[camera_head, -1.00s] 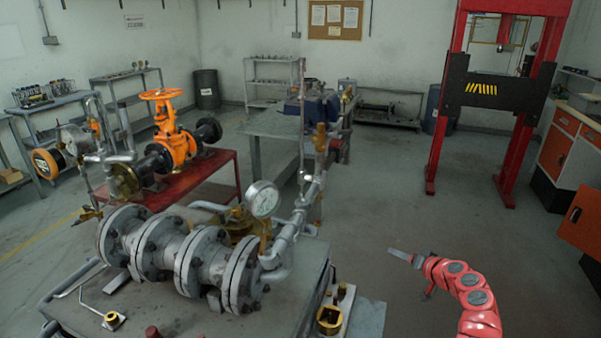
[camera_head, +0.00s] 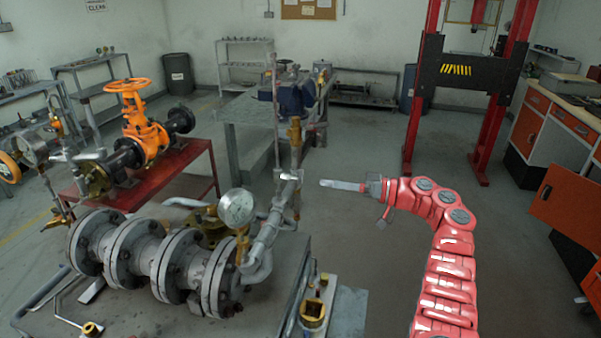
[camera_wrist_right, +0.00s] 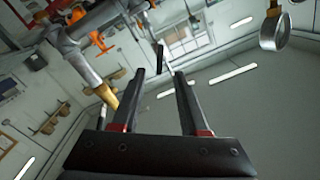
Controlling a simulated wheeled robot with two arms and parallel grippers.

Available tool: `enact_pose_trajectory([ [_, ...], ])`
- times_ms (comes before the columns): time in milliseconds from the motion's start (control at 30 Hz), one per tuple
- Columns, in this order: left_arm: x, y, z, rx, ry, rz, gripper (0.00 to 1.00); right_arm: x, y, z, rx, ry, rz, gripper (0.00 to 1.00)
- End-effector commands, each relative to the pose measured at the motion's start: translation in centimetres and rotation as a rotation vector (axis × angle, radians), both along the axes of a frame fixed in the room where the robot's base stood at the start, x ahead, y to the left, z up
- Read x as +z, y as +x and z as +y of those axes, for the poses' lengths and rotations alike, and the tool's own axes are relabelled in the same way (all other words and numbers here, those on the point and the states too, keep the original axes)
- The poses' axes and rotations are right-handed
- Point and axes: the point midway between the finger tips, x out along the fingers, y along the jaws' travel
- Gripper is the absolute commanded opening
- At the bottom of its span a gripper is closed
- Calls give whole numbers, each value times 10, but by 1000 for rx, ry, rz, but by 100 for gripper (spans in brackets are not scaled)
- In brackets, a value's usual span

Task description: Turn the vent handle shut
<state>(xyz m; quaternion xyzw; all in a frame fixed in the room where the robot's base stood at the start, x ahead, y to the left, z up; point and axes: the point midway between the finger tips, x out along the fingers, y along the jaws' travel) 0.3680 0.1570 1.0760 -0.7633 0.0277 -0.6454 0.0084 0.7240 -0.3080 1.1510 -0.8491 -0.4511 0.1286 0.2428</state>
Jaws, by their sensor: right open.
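A gauge (camera_head: 237,208) and a grey pipe (camera_head: 268,232) rise from the flanged pipe assembly (camera_head: 165,262) on the near bench. Brass fittings (camera_head: 295,132) sit on the upright part at its right end, with a pale metal piece (camera_head: 287,175) lower down. I cannot tell for certain which part is the vent handle. My right gripper (camera_head: 323,183) is right of this upright, apart from it, pointing left. My left gripper is not in view.
An orange handwheel valve (camera_head: 143,135) stands on a red table (camera_head: 190,160) behind the assembly. A grey bench (camera_head: 240,108) is further back. A red press frame (camera_head: 455,72) and orange cabinets (camera_head: 545,125) stand at right. The floor between is clear.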

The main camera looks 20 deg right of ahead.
Motion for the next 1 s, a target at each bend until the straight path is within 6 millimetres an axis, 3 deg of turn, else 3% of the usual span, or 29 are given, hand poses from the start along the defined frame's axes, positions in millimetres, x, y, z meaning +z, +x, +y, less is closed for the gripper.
enact_pose_trajectory([
  [100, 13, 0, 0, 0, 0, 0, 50, 4, 15, 26, 7, 0, 1, 44],
  [333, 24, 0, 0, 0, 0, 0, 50, 3, 38, 57, 3, 1, 0, 44],
  [767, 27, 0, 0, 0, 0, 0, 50, -1, 46, 68, 0, -1, 2, 44],
  [867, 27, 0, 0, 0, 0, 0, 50, -1, 46, 68, 0, -1, 2, 31],
  [1000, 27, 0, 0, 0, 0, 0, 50, 0, 46, 68, 0, -1, 1, 6],
])
